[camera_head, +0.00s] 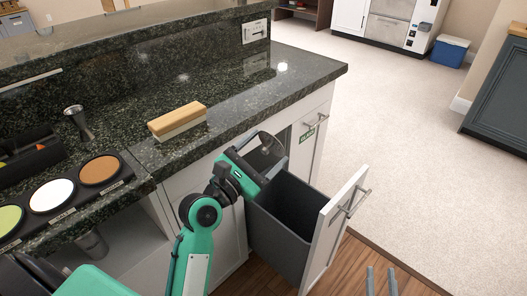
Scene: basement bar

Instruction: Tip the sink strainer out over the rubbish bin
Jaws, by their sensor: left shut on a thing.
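The sink strainer (267,150) is a grey, see-through round piece beside the counter's front edge, above the back of the rubbish bin. It looks tilted onto its side; I cannot tell whether anything is in it. My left gripper (254,168) is shut on the strainer, and the grip itself is partly hidden by the gripper body. The rubbish bin (280,238) is a dark grey tub in the pulled-out cabinet drawer, open at the top; its floor is in shadow. My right gripper (381,282) shows only two grey fingers at the bottom edge, apart with nothing between them.
The drawer's white front (334,232) with a bar handle stands out over the wood floor. On the dark granite counter (235,107) are a wood-topped block (177,119), a metal jigger (79,122) and round coloured lids (52,195).

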